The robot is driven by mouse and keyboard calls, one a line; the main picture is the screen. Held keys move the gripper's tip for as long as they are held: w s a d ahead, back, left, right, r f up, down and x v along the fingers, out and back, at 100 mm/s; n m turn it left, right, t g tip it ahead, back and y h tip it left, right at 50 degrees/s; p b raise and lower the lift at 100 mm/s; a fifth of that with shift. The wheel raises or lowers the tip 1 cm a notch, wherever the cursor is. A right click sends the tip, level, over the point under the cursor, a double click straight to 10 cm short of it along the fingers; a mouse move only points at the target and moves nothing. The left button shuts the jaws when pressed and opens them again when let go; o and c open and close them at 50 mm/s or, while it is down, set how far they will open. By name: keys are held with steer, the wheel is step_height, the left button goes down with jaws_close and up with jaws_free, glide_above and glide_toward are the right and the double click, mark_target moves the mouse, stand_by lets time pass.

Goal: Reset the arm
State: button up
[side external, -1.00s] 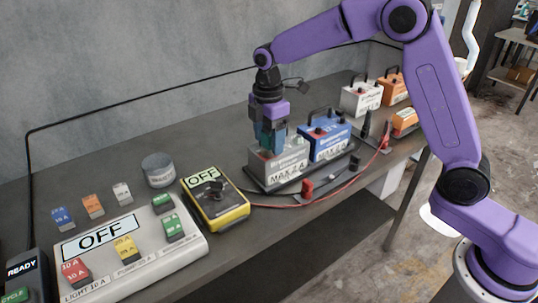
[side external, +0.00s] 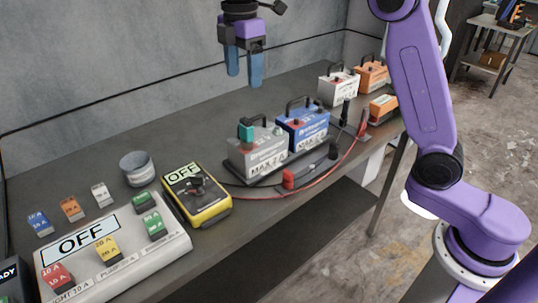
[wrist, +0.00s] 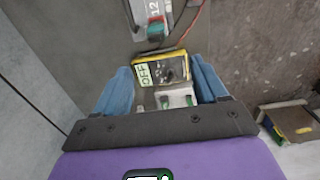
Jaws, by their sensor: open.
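My gripper (side external: 244,68) is open and empty, hanging in the air above the bench near the back wall. Its two blue fingers are apart and point down. It is clear of the grey battery (side external: 258,152) below it, which has a teal block (side external: 246,132) on its top. In the wrist view my gripper (wrist: 165,85) shows its fingers spread, with the yellow device (wrist: 163,69) marked OFF seen between them far below.
A blue battery (side external: 304,126) stands beside the grey one on a dark tray. Red and black clamps with cables lie in front. A yellow device (side external: 197,194), a fuse panel (side external: 118,250) and a grey tin (side external: 137,168) are at left. Air around my gripper is free.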

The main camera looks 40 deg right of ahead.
steer(key=s+d+f+m, duration=0.1)
steer(key=s+f, duration=0.2)
steer(key=s, duration=0.6)
steer(key=s+f+m, duration=0.2)
steer(key=s+f, duration=0.1)
steer(key=s, duration=0.6)
steer(key=s+d+f+m, duration=0.1)
steer(key=s+d+f, duration=0.2)
steer(key=s, duration=0.5)
steer(key=s+d+f+m, duration=0.1)
steer(key=s+d+f, duration=0.3)
steer(key=s, duration=0.5)
steer(key=shift+s+d+f, duration=0.15)
steer(key=shift+d+f, duration=0.05)
steer(key=shift+d, duration=1.05)
